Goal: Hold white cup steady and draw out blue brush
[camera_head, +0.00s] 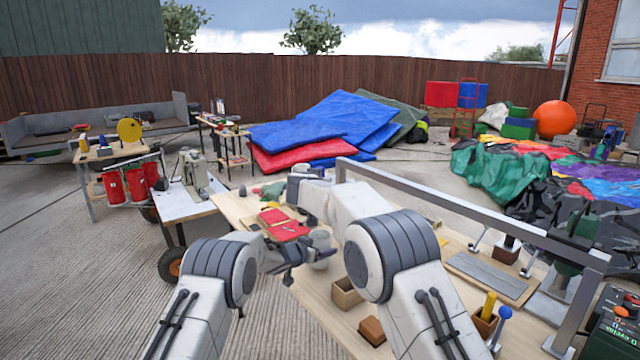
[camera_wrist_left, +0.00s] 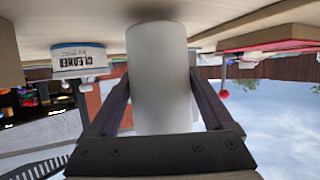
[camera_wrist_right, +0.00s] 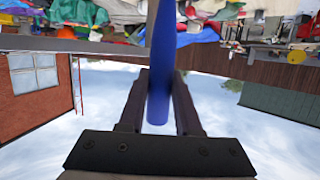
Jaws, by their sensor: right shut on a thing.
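The white cup (camera_wrist_left: 160,75) stands between the fingers of my left gripper (camera_wrist_left: 160,100), which is shut on its sides. In the head view the cup (camera_head: 320,239) is partly hidden by my arms. The blue brush (camera_wrist_right: 160,50) is between the fingers of my right gripper (camera_wrist_right: 161,85), which is shut on it. The brush's far end runs out of the right wrist view at the top. Whether that end is inside the cup cannot be told. The right gripper is hard to make out in the head view.
A white tub (camera_wrist_left: 80,58) with a blue rim and a "CLEANED" label stands beside the cup. Red trays (camera_head: 285,228) lie on the wooden table (camera_head: 320,295). A wooden box (camera_head: 346,294) and a brown block (camera_head: 372,331) stand nearer. A metal rail (camera_head: 470,212) crosses the right side.

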